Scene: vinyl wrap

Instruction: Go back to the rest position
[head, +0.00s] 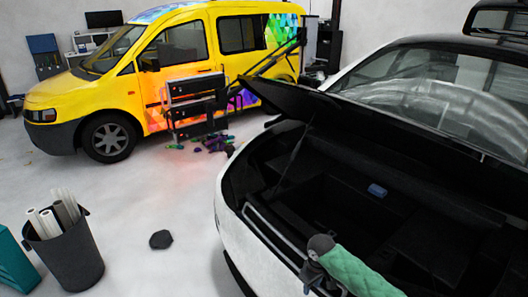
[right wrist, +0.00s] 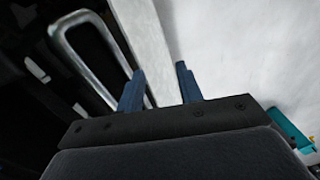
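My right arm, in a green quilted sleeve, comes in at the bottom of the head view over the rear edge of the white car (head: 232,232). My right gripper (right wrist: 160,85) shows two blue fingers standing apart with nothing between them in the right wrist view. Behind the fingers are the car's pale edge and the bright floor. In the head view the fingertips are hard to make out. My left arm and left gripper are not in view.
The car's trunk is open and dark, with a small blue object (head: 377,190) inside. A dark bin (head: 72,258) with white rolls stands at the lower left beside a teal box (head: 14,268). A yellow van (head: 85,98) and a dark tool cart (head: 195,100) stand behind. The floor between is mostly clear.

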